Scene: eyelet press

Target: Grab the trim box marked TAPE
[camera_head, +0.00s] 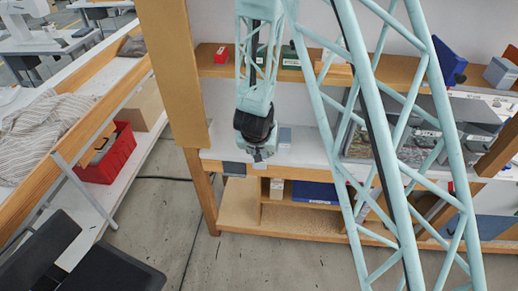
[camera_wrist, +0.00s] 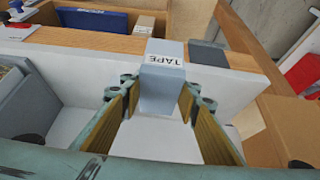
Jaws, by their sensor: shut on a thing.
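The trim box marked TAPE (camera_wrist: 161,80) is a pale grey-blue block with a white label on its top. In the wrist view it stands between the two yellow-padded fingers of my gripper (camera_wrist: 159,98), which are shut on it. It is at the edge of the white worktop (camera_wrist: 75,125). In the head view my gripper (camera_head: 260,153) points down at the worktop's front edge, and the box there is too small and covered to make out clearly.
A dark grey plate (camera_wrist: 208,53) lies right beside the TAPE box in the wrist view. A blue bin (camera_head: 315,192) and a small tan box (camera_head: 277,188) sit on the lower shelf. A red crate (camera_head: 108,154) is at left.

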